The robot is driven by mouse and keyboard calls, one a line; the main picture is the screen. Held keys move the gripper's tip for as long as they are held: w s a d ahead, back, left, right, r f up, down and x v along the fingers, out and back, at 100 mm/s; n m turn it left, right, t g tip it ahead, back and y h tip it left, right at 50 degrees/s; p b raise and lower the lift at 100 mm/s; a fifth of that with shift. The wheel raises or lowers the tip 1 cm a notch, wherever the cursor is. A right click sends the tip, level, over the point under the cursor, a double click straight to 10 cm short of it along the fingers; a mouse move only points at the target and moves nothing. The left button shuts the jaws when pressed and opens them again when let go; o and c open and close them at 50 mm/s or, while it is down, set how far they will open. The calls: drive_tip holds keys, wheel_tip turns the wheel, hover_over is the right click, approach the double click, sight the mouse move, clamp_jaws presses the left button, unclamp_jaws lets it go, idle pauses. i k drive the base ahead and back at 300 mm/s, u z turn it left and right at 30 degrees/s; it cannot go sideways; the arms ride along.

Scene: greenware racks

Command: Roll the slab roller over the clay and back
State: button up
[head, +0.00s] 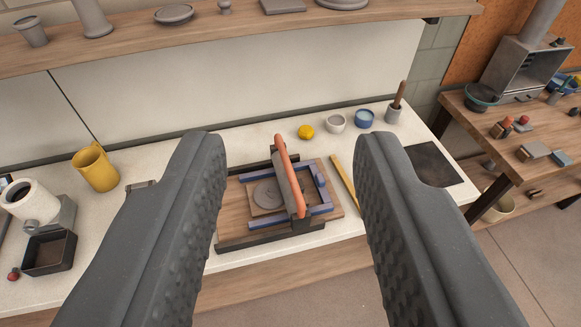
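The slab roller stands on the white worktop, framed between my fingers. Its wooden bed (243,229) lies flat with blue side rails (306,211). An orange bar handle (289,176) stands across the bed, with a grey roller beside it. A grey round of clay (266,194) lies on a small board on the bed, left of the handle. My gripper (289,165) is open and empty. Its two dark ribbed fingers are wide apart, one either side of the roller in the picture, and appear apart from it. The left finger hides part of the bed's left end.
A yellow mug (95,168), white pot (31,202) and dark tray (49,253) stand left. A yellow sponge (306,132), small bowls (336,124) and a tool pot (395,112) stand behind. A wooden shelf (230,37) overhangs the back. A yellow stick (343,183) lies right of the roller.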

sight(300, 217)
drive_tip(key=u, duration=0.25)
drive_tip(key=i, duration=1)
drive_tip(key=u, duration=0.2)
